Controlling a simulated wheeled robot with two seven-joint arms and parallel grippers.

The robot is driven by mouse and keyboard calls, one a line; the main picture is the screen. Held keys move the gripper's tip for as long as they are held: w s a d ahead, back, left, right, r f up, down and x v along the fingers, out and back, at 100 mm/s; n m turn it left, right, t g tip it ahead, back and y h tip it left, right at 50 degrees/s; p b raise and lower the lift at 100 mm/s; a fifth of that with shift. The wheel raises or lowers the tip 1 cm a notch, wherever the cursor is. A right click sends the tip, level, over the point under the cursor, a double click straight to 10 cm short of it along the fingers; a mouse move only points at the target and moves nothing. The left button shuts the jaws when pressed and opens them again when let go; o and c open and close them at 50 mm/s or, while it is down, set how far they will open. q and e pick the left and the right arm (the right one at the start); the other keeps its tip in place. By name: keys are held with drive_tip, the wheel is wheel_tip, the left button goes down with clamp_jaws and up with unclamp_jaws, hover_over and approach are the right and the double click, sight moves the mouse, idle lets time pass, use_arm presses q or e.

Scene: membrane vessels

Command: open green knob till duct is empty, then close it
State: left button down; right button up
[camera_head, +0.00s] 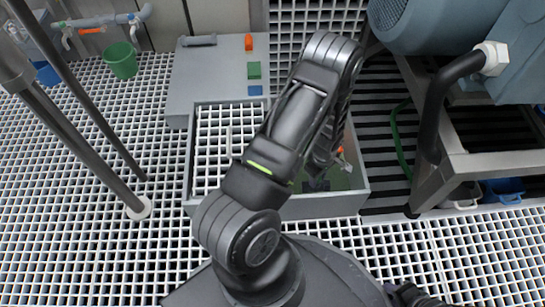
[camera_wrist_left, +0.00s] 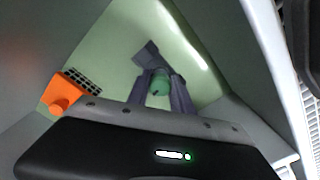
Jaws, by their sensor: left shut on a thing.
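The green knob (camera_wrist_left: 161,84) shows in the left wrist view between the two dark fingers of my left gripper (camera_wrist_left: 162,92), which is shut on it. In the head view my left gripper (camera_head: 322,180) reaches down into the open part of a grey duct (camera_head: 205,208); my arm hides much of it and the knob there. The duct's inside (camera_wrist_left: 110,52) looks pale green; I cannot tell how much liquid is in it. A dark part of what seems my right gripper (camera_head: 415,295) shows at the bottom right edge; its fingers are unclear.
An orange fitting (camera_wrist_left: 66,95) sits beside my left gripper inside the duct. A grating (camera_head: 222,135) covers the duct's left part. A grey block (camera_head: 205,75) stands behind, a motor frame (camera_head: 490,165) at right, and a green bucket (camera_head: 121,62) at back left.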

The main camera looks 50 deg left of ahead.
use_arm(q)
drive_tip(key=n, duration=0.3)
drive_tip(key=n, duration=0.4)
idle(0.3)
drive_tip(key=shift+r+n+p, duration=0.1)
drive_tip(key=shift+n+p, duration=0.35)
drive_tip(key=shift+n, duration=1.65)
